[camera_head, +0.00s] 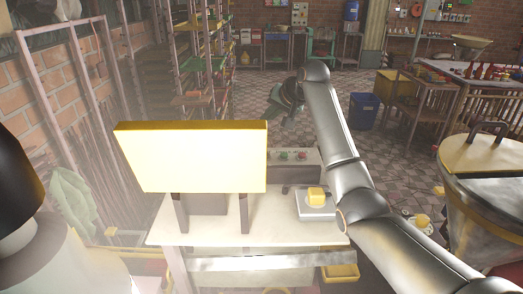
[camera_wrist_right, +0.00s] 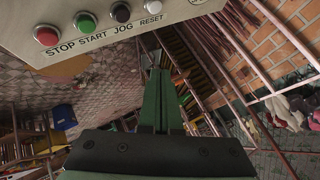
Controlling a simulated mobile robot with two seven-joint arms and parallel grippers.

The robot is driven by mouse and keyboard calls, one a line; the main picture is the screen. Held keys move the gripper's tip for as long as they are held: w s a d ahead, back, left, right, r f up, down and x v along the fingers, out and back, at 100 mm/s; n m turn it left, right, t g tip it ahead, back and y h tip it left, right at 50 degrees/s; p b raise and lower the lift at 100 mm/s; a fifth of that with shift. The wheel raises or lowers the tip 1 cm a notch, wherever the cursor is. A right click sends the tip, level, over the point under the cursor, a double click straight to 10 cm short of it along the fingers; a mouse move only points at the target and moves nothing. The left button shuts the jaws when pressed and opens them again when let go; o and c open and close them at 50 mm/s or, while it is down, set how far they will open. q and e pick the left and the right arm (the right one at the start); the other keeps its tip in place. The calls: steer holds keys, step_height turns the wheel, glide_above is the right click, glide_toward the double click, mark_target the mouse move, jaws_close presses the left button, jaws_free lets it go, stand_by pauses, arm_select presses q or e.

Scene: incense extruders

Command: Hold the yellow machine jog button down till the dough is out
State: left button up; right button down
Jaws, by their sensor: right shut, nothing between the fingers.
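The yellow machine (camera_head: 190,157) stands on a pale table, its broad yellow box facing me. Its control panel (camera_head: 312,160) shows behind the box's right side with red and green buttons. In the right wrist view the panel (camera_wrist_right: 90,50) is close, labelled STOP, START, JOG and RESET. The black jog button (camera_wrist_right: 121,12) is at the top, uncovered. My right gripper (camera_head: 284,97) is beyond the panel in the head view. Its green fingers (camera_wrist_right: 158,72) are shut and empty, below the panel in the wrist picture and apart from the jog button. My left gripper is not in view.
A yellow lump (camera_head: 316,196) sits on a grey square plate (camera_head: 317,213) at the table's right. A metal drum (camera_head: 480,205) with a yellow lid stands at right. Shelving (camera_head: 200,60) rises behind the machine. The tiled floor beyond has a blue bin (camera_head: 363,110).

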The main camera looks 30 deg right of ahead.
glide_above(268, 160)
steer(key=shift+a+f+b, duration=0.15)
steer(key=shift+f+b, duration=0.2)
steer(key=shift+f, duration=4.05)
steer(key=shift+f+p, duration=0.35)
steer(key=shift+f, duration=0.05)
steer(key=shift+f, duration=0.6)
steer(key=shift+r, duration=0.1)
stand_by(2.1)
steer(key=shift+r, duration=0.9)
